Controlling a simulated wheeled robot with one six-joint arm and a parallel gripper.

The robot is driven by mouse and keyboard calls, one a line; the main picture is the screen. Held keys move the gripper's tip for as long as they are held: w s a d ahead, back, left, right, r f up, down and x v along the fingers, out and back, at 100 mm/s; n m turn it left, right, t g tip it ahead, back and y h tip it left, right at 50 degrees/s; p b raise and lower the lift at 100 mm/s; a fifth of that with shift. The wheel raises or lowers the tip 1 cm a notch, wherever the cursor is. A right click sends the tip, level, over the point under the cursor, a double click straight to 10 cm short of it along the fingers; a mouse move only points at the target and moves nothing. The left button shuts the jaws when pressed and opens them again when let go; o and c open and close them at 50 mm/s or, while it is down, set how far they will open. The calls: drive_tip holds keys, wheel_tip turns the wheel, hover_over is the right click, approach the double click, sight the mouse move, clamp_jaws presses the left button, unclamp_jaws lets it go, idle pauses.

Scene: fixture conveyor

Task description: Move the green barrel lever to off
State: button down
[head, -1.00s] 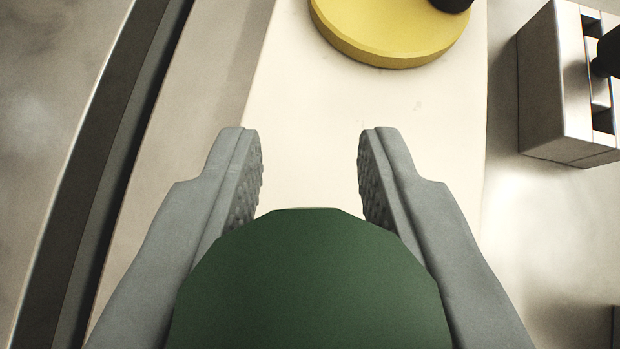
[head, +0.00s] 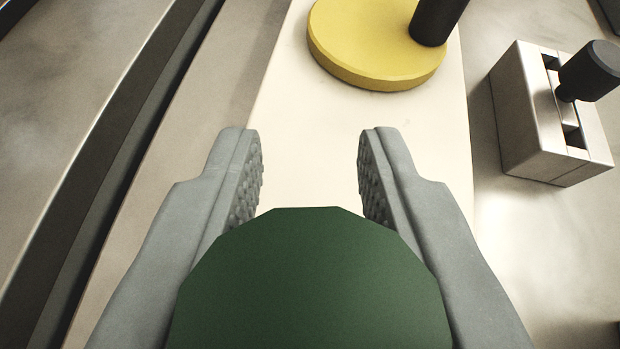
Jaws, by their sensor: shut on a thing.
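A large dark green rounded piece (head: 310,285), which looks like the green barrel of the lever, fills the bottom middle of the head view. My gripper (head: 310,165) has its grey fingers on either side of it and is shut on it. The fingertips reach past the green piece, with a gap between them over the pale panel. The lower part of the green barrel and its mount are out of view, so its lever position cannot be told.
A yellow disc (head: 365,50) with a black handle (head: 438,18) stands ahead on the cream panel (head: 290,150). A metal switch box (head: 530,120) with a black knob (head: 590,72) is at the right. A dark rail (head: 100,170) runs along the left.

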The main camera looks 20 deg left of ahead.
drive_tip(key=c, duration=1.1)
unclamp_jaws()
drive_tip(key=v, duration=1.7)
drive_tip(key=shift+s+r, duration=0.1)
drive_tip(key=shift+s, duration=0.1)
